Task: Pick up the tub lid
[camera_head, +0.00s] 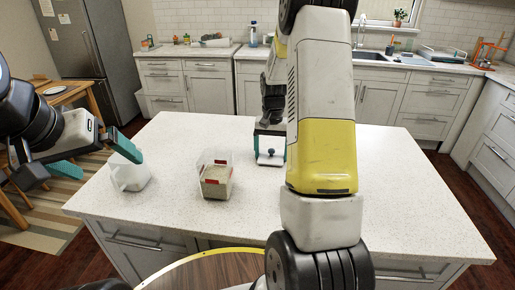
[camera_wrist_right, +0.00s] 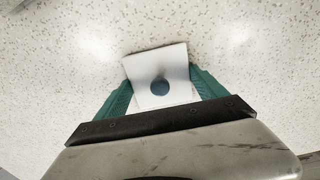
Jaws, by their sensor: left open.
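The white square tub lid (camera_wrist_right: 147,67) has a dark round knob. It also shows on the counter side of my right gripper in the head view (camera_head: 269,160). My right gripper (camera_wrist_right: 160,78) has its green fingers at the lid's two side edges, very close or touching; I cannot tell whether they press on it. A clear tub (camera_head: 215,173) with grainy contents and red marks stands on the counter, left of the lid. My left gripper (camera_head: 105,162) is open and empty beside a whitish container (camera_head: 130,176) at the counter's left.
The speckled white counter (camera_head: 390,190) is clear to the right of my right arm, which hides part of its middle. A round wooden top (camera_head: 210,272) shows at the front edge. Cabinets (camera_head: 205,85) and a fridge (camera_head: 90,55) stand at the back.

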